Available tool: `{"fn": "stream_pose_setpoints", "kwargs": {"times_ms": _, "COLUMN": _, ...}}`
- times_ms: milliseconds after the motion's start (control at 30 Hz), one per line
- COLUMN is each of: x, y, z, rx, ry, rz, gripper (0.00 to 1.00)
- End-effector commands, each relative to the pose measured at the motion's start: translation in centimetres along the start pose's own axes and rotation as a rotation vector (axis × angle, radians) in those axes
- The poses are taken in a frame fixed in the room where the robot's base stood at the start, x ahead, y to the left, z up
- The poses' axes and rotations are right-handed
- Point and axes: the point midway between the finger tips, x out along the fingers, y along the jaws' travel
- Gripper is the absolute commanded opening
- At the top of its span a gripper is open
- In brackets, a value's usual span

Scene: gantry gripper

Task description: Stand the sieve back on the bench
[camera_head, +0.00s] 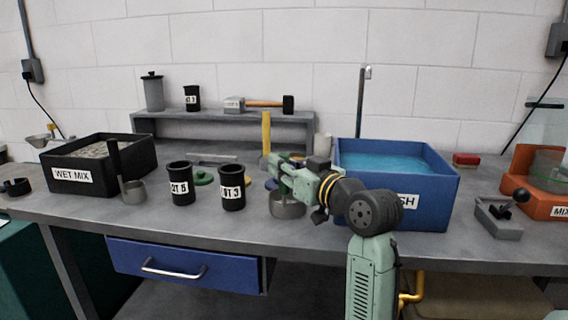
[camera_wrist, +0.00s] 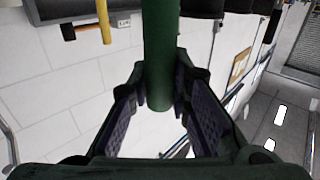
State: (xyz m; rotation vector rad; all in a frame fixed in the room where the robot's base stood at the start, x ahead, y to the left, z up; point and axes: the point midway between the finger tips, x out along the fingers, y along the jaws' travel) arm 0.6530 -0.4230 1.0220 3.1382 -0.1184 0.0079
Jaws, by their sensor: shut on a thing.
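The sieve looks to be the grey round cup (camera_head: 287,205) with a green upright handle, low over the bench (camera_head: 330,232) left of the blue tub. I cannot tell whether its base touches the bench. My gripper (camera_head: 287,178) is shut on the handle, just above the cup. In the wrist view the green handle (camera_wrist: 161,40) runs between the two fingers of my gripper (camera_wrist: 161,85). My gripper hides part of the handle in the head view.
Two black labelled pots (camera_head: 181,184) (camera_head: 232,187) and a black-handled grey cup (camera_head: 133,191) stand to the left. The WET MIX tray (camera_head: 75,178) is farther left. The blue tub (camera_head: 425,203) is close on the right. A yellow upright handle (camera_head: 266,135) and a shelf (camera_head: 215,114) stand behind.

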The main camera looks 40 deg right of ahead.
Motion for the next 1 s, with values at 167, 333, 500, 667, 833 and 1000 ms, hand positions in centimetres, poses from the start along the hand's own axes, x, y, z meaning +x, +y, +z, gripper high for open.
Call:
{"fn": "stream_pose_setpoints", "kwargs": {"times_ms": 167, "x": -0.03, "y": -0.04, "z": -0.01, "rx": -0.002, "ry": 0.002, "rz": 0.000, "gripper": 0.00}}
{"fn": "stream_pose_setpoints", "kwargs": {"times_ms": 333, "x": -0.03, "y": -0.03, "z": 0.18, "rx": -0.001, "ry": 0.001, "rz": 0.000, "gripper": 0.20}}
{"fn": "stream_pose_setpoints", "kwargs": {"times_ms": 500, "x": -0.03, "y": -0.02, "z": 0.17, "rx": 0.000, "ry": 0.000, "rz": 0.000, "gripper": 0.31}}
{"fn": "stream_pose_setpoints", "kwargs": {"times_ms": 667, "x": -0.04, "y": -0.02, "z": 0.16, "rx": 0.000, "ry": 0.000, "rz": 0.000, "gripper": 0.38}}
{"fn": "stream_pose_setpoints", "kwargs": {"times_ms": 833, "x": -0.04, "y": -0.02, "z": 0.15, "rx": 0.000, "ry": 0.001, "rz": 0.000, "gripper": 0.38}}
{"fn": "stream_pose_setpoints", "kwargs": {"times_ms": 1000, "x": -0.64, "y": 0.04, "z": 0.10, "rx": 0.000, "ry": 0.001, "rz": 0.001, "gripper": 0.38}}
